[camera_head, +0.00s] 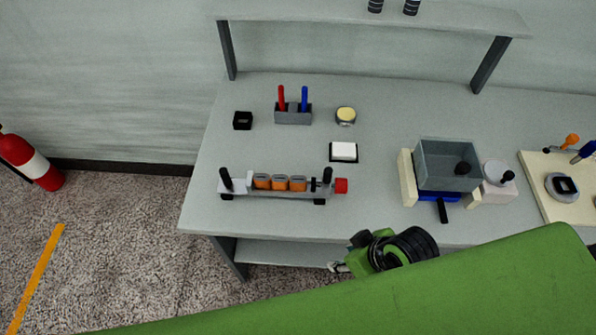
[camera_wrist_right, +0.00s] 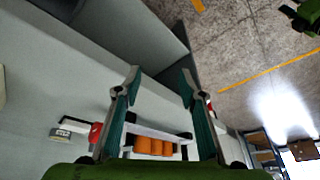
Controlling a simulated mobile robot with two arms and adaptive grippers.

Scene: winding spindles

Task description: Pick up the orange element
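Several orange elements (camera_head: 280,183) sit side by side in a grey holder (camera_head: 240,189) near the front left of the table. The holder has black posts and a red knob at its right end. My right gripper (camera_head: 338,267) is at the table's front edge, right of and nearer than the holder, apart from it. In the right wrist view, the fingers of this gripper (camera_wrist_right: 160,72) are spread and empty. The orange elements (camera_wrist_right: 155,146) show beyond them, low in that picture. My left gripper is not in the head view.
A grey bin (camera_head: 448,165) and a cream block stand on the table's right part. A pen stand (camera_head: 293,115), a black block (camera_head: 243,120), a yellow-topped round item (camera_head: 346,115) and a white pad (camera_head: 343,151) lie behind the holder. A shelf (camera_head: 370,14) overhangs the back.

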